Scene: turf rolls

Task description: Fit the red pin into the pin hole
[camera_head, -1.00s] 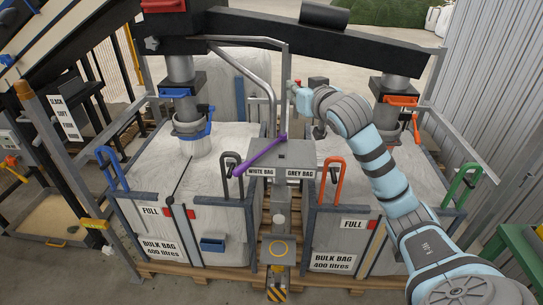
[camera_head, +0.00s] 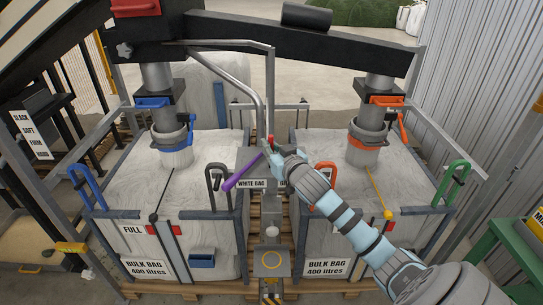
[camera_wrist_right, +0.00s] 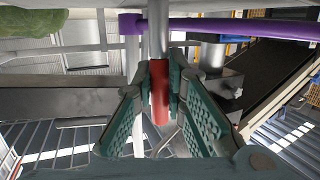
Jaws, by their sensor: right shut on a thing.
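The red pin (camera_wrist_right: 160,95) is between the green fingers of my right gripper (camera_wrist_right: 162,88) in the right wrist view, and the fingers are closed on it. A grey metal rod or post lines up with its far end; I cannot tell whether they touch. In the head view a small red bit of the pin (camera_head: 271,139) shows at the right gripper (camera_head: 270,150), over the central post by the label plate (camera_head: 251,184). I cannot make out the pin hole; the gripper and wrist cover part of that area. My left gripper is not in view.
A purple lever (camera_head: 242,173) lies just left of the right gripper and crosses the wrist view. Two framed bulk bags stand left (camera_head: 120,190) and right (camera_head: 400,180) of the post. A bent grey pipe (camera_head: 250,85) rises close behind the gripper.

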